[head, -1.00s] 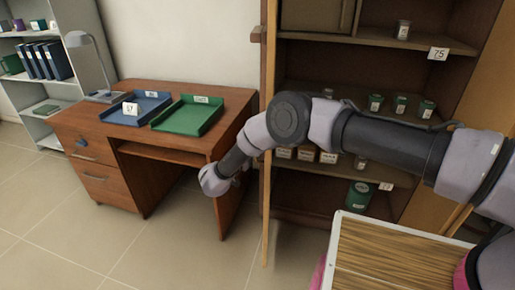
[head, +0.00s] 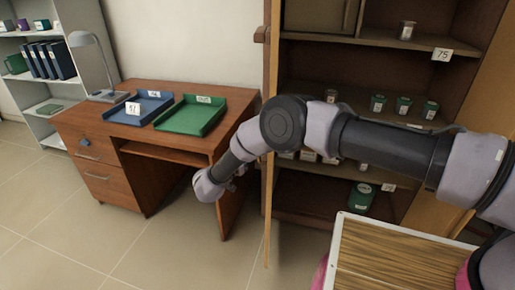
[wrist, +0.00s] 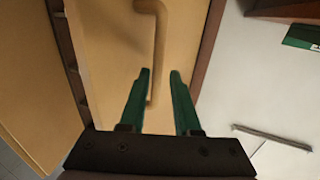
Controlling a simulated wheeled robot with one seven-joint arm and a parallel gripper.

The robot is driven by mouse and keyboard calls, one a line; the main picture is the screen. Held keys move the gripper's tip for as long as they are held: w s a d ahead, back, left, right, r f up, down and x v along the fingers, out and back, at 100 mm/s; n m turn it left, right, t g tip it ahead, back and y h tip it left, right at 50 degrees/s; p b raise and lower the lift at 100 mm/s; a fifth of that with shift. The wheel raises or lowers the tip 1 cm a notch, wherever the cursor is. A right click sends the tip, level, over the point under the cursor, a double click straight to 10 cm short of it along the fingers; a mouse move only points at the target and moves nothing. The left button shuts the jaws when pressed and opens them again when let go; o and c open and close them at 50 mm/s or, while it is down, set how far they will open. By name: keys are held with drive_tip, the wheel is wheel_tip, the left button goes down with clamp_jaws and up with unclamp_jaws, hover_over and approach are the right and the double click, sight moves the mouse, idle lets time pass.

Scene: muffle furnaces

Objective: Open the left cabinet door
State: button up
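The left cabinet door (head: 268,200) stands swung out from the cabinet and shows almost edge-on in the head view. Its pale wooden face (wrist: 190,35) fills much of the wrist view, with a bent bar handle (wrist: 158,40) on it. My gripper (wrist: 160,75) has two green fingers with a gap between them. The lower end of the handle shows in that gap; I cannot tell whether either finger touches it. In the head view my arm reaches across the cabinet front to the door's left side, and the fingertips are hidden.
The open cabinet shelves (head: 440,45) hold several small jars. The right door (head: 485,110) is also open. A wooden desk (head: 165,145) with blue and green trays stands close left of the left door. A wood-topped surface (head: 400,260) is at front right. Floor is clear at front left.

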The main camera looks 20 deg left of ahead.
drive_tip(key=v, duration=0.7)
drive_tip(key=shift+s, duration=0.2)
